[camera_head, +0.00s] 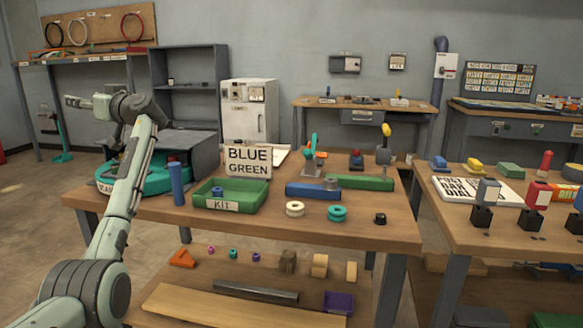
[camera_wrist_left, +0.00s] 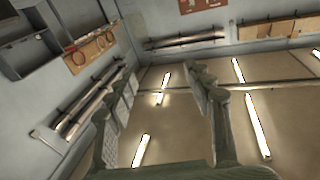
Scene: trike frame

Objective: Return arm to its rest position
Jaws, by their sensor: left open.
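My left arm (camera_head: 131,185) rises from the lower left of the head view and bends at the top, left of the workbench's middle. My left gripper (camera_head: 72,101) is raised above the bench's left end, pointing left and away from the things on it. In the left wrist view the two fingers of the gripper (camera_wrist_left: 163,90) stand wide apart with nothing between them. That view looks upward at walls and a ceiling with light strips (camera_wrist_left: 257,125). My right gripper is not in view.
A grey shelf (camera_head: 190,70) stands behind. A second bench (camera_head: 450,222) is at the right.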

